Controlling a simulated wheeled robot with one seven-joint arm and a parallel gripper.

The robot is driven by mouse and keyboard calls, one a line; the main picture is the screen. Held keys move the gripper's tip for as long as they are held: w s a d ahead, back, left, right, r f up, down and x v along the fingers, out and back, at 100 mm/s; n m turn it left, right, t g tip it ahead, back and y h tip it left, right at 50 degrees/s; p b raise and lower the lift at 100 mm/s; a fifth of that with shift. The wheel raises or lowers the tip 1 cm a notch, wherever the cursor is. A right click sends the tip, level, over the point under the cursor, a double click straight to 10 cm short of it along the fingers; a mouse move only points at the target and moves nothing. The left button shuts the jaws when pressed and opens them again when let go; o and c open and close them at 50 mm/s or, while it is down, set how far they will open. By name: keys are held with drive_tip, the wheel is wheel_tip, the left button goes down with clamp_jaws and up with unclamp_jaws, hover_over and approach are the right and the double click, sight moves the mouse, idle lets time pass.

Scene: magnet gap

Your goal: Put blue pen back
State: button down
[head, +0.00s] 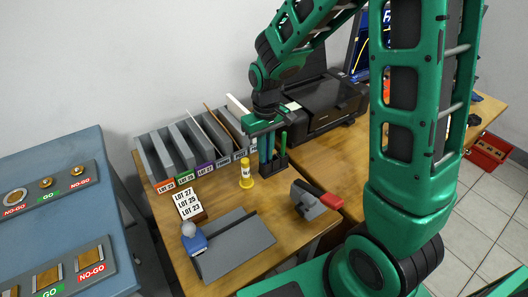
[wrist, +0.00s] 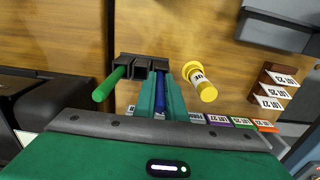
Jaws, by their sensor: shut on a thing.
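My gripper (head: 266,152) is shut on the blue pen (wrist: 160,92), which shows as a dark blue strip between the two green fingers (wrist: 160,80) in the wrist view. The fingers point down at the black pen holder (wrist: 139,67), over the compartment on one side. In the head view the holder (head: 273,168) stands on the wooden desk, partly hidden by the fingers. The blue pen's lower end is at the holder, but I cannot tell how deep it sits. A green pen (wrist: 108,83) stands in the holder's other end, apart from my fingers.
A yellow labelled bottle-like thing (head: 246,177) stands close beside the holder. A grey file rack (head: 196,142) with lot labels and a black printer (head: 325,103) stand behind. A LOT card stand (head: 189,204), a grey mat (head: 235,243) and a red-grey stapler-like tool (head: 316,200) lie nearer.

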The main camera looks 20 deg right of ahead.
drive_tip(key=c, duration=1.8)
unclamp_jaws()
wheel_tip(320, 180, up, 12)
drive_tip(key=shift+r, duration=0.1)
drive_tip(key=s+d+r+m, duration=0.2)
drive_tip(key=s+d+m, duration=0.3)
drive_tip(key=s+d, duration=0.8)
drive_tip(key=s+d+m, duration=0.1)
drive_tip(key=s, duration=0.3)
drive_tip(key=s+d+f+m, duration=0.1)
drive_tip(key=s, duration=0.3)
drive_tip(key=s+d+m, duration=0.1)
drive_tip(key=s+d, duration=0.1)
drive_tip(key=s, duration=0.2)
drive_tip(key=shift+s+f+m, duration=0.1)
drive_tip(key=shift+f+m, duration=0.05)
drive_tip(key=shift+m, duration=0.15)
